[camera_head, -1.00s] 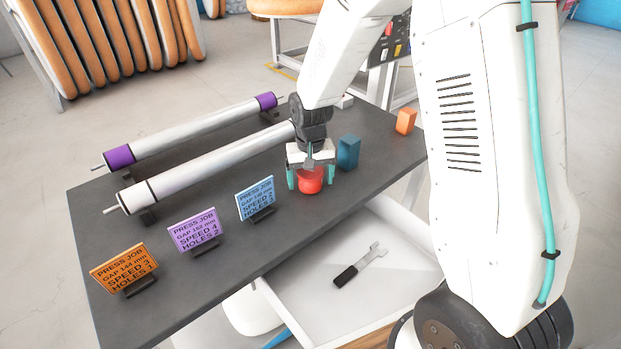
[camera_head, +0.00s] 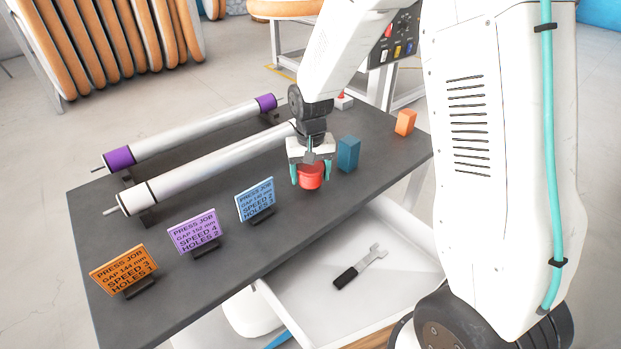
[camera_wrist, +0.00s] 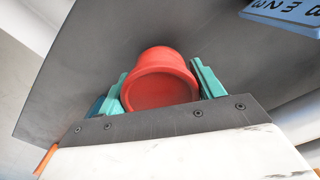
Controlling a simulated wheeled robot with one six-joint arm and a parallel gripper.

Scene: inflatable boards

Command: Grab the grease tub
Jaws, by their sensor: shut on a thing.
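The grease tub is a small round red tub (camera_head: 311,178) at the right part of the dark table, near its front edge. My gripper (camera_head: 311,175) points down over it, with one teal finger on each side, and is shut on it. In the wrist view the red tub (camera_wrist: 160,80) sits between the teal fingers (camera_wrist: 158,92), its round end facing the camera. I cannot tell for sure whether its base is touching the tabletop.
A blue block (camera_head: 348,154) stands close right of my gripper, an orange block (camera_head: 405,122) farther right. Two rollers (camera_head: 205,170) lie at left. Job cards (camera_head: 193,231) line the front of the table (camera_head: 225,262). Below, an open white drawer (camera_head: 310,300) holds a wrench (camera_head: 361,267).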

